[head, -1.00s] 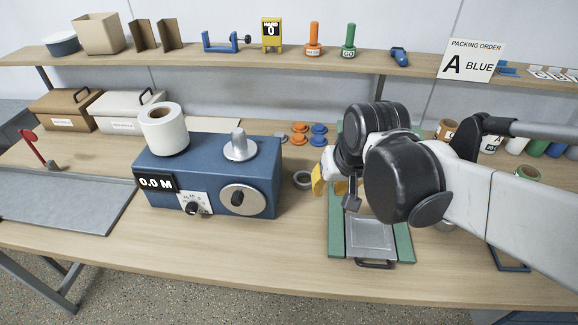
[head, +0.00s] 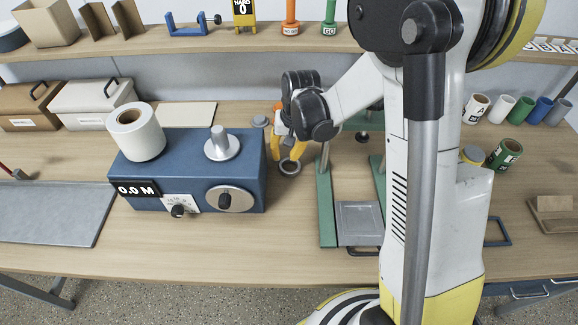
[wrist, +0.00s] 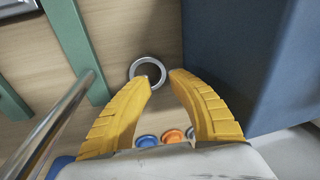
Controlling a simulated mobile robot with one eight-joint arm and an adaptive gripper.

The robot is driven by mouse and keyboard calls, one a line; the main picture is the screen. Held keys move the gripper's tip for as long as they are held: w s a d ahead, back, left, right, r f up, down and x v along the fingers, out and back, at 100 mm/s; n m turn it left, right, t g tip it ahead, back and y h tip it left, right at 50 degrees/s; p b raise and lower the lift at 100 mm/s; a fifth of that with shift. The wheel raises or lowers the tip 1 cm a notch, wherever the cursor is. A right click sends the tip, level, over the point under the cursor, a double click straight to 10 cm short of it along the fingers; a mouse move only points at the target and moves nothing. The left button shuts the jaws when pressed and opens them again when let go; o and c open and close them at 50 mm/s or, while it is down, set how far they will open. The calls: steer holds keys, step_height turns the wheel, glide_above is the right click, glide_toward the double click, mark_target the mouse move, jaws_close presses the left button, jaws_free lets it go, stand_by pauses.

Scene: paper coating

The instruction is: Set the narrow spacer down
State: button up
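A grey ring (head: 290,168), which may be the narrow spacer, lies flat on the table just right of the blue machine. It also shows in the wrist view (wrist: 134,68). My gripper (head: 287,157) is over the ring's near area, fingers pointing down. In the wrist view, my gripper's yellow fingertips (wrist: 163,80) are apart with a gap between them. The left fingertip overlaps the ring's lower edge in the picture; I cannot tell whether it touches. Nothing is seen held between the fingers.
The blue machine (head: 190,172) stands close left of my gripper, its wall (wrist: 240,60) beside the right finger. A green-railed fixture (head: 327,215) with a metal plate (head: 358,218) is to the right. Orange (wrist: 172,136) and blue (wrist: 147,141) discs lie nearby.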

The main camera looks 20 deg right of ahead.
mark_target(281, 165)
steer(key=f, duration=0.2)
steer(key=w+f+b, duration=0.1)
steer(key=f, duration=0.1)
steer(key=a+f+b, duration=0.1)
steer(key=f, duration=0.1)
steer(key=shift+w+f, duration=0.3)
steer(key=shift+r, duration=0.1)
steer(key=shift+c, duration=0.2)
jaws_close()
